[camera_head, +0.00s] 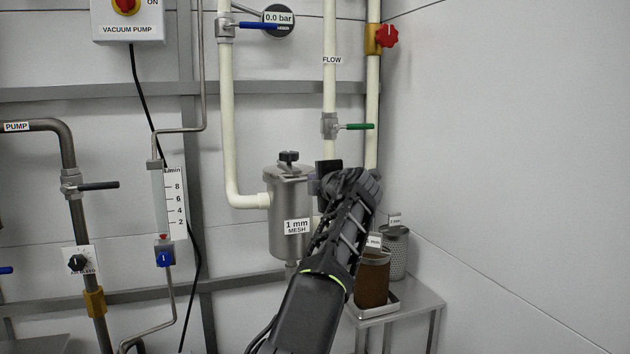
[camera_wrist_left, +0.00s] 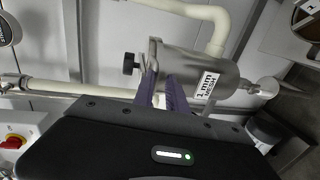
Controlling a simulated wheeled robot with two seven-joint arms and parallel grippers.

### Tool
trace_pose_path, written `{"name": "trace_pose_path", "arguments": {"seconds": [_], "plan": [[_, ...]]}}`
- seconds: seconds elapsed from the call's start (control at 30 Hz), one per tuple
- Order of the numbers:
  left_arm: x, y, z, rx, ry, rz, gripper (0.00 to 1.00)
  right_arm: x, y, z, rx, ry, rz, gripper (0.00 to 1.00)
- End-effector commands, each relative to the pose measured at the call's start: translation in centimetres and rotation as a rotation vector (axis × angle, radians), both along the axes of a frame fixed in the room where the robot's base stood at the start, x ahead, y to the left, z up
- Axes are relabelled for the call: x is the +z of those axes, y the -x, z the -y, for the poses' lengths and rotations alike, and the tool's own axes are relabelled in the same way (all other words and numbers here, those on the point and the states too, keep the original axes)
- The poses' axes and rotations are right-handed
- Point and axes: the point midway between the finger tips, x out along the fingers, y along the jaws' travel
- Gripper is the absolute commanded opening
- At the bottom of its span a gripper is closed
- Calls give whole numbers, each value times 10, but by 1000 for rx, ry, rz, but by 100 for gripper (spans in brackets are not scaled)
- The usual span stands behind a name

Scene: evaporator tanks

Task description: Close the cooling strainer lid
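The cooling strainer (camera_head: 284,232) is a grey metal cylinder labelled "1 mm MESH". It also shows in the left wrist view (camera_wrist_left: 190,65), lying sideways in the picture. Its lid (camera_head: 287,170) sits flat across the top, with a black knob (camera_head: 289,156); the knob also shows in the left wrist view (camera_wrist_left: 130,63). My left gripper (camera_head: 327,170) is at the right side of the strainer's top, close to the lid's edge. In the left wrist view its fingers (camera_wrist_left: 163,92) are near each other beside the rim; whether they grip anything is unclear. My right gripper is not in view.
A mesh basket with brown contents (camera_head: 372,282) stands in a tray on a small metal table (camera_head: 418,303), with another mesh basket (camera_head: 396,255) behind. Pale pipes (camera_head: 228,120) and a green-handled valve (camera_head: 352,126) surround the strainer. The right wall is bare.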

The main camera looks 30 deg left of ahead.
Motion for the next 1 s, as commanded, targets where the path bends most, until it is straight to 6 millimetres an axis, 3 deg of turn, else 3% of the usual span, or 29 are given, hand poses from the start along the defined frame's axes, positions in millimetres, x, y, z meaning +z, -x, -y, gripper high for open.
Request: {"name": "trace_pose_path", "arguments": {"seconds": [0.03, 0.37, 0.7, 1.0], "plan": [[-17, -3, -7, 7, 4, -25, 16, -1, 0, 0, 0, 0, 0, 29], [-11, -3, -1, -1, 4, -12, 20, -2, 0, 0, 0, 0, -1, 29], [-19, 4, 7, 0, 6, -13, 20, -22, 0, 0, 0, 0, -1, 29], [-13, 6, 8, -1, 4, -8, 20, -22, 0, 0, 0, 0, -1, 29]]}}
